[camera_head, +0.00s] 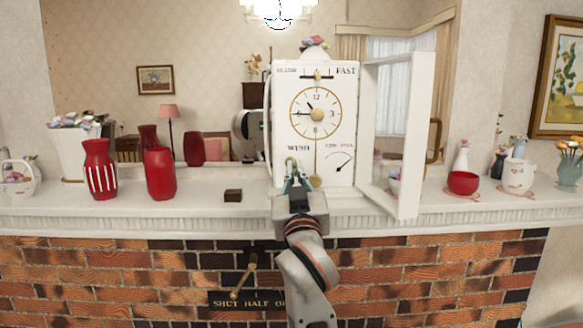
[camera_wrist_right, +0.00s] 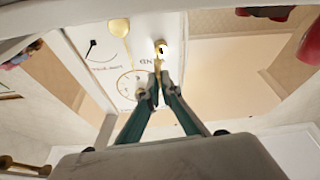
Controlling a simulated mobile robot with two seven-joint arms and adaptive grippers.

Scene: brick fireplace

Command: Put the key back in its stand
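The white clock (camera_head: 316,120) stands on the mantel with its glass door (camera_head: 403,130) swung open to the right. My right gripper (camera_head: 296,182) is raised in front of the clock's lower left face, below the WIND label. In the right wrist view its fingers (camera_wrist_right: 157,78) are close together on a thin gold piece, seemingly the key (camera_wrist_right: 157,65). Its tip is close to the gold winding hole (camera_wrist_right: 160,47); I cannot tell whether they touch. A small dark brown block, apparently the key stand (camera_head: 233,195), sits on the mantel left of the clock. My left gripper is not visible.
The open door limits room right of my gripper. The mantel between block and clock is clear. A brass lever (camera_head: 244,275) projects from the bricks below.

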